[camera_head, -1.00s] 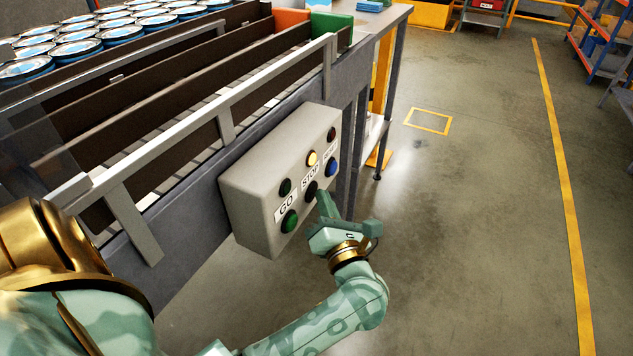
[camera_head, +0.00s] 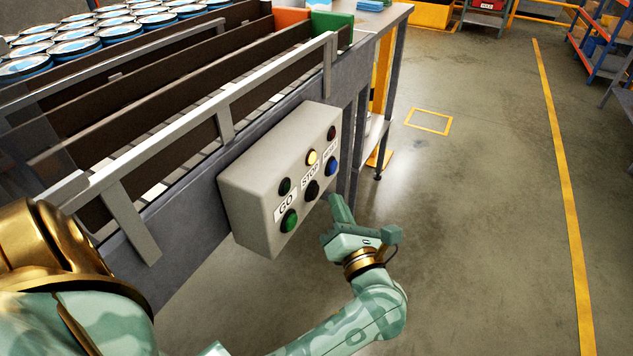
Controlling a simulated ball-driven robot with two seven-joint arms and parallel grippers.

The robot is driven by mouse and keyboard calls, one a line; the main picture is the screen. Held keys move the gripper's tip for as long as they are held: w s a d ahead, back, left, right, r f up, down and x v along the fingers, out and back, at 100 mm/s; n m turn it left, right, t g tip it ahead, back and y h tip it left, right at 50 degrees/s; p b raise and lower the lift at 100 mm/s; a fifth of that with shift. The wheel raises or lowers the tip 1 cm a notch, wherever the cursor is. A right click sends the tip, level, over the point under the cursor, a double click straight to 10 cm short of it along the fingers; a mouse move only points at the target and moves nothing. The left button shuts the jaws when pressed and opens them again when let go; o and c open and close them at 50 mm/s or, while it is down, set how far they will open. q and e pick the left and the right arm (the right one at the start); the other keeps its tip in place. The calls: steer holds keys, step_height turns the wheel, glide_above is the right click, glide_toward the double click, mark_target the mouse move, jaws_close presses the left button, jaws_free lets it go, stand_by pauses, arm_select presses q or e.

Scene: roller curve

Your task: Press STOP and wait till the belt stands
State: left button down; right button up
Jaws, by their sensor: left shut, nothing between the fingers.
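The grey control box (camera_head: 255,185) hangs on the side of the conveyor. It carries a green GO button (camera_head: 289,221), a black STOP button (camera_head: 312,190) and a blue button (camera_head: 331,166). The lamp (camera_head: 312,157) above STOP glows pale yellow; the other two lamps are dark. My left gripper (camera_head: 336,203) is shut and empty, just right of and below the STOP button, apart from the box. The belt (camera_head: 190,150) shows as light slats between dark side walls; whether it moves I cannot tell. My right gripper is not in view.
Several blue-and-silver cans (camera_head: 75,48) stand in rows at the upper left. A metal guard rail (camera_head: 215,110) runs along the conveyor above the box. An orange block (camera_head: 292,20) and a green block (camera_head: 331,30) sit at its far end. The floor (camera_head: 480,220) to the right is clear.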

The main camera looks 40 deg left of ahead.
arm_select(q)
steer(key=d, duration=0.2)
steer(key=w+d, duration=0.1)
steer(key=shift+d+r+b, duration=0.15)
steer(key=shift+d+b, duration=0.2)
steer(key=shift+b, duration=0.05)
steer(key=shift+a, duration=0.15)
stand_by(0.3)
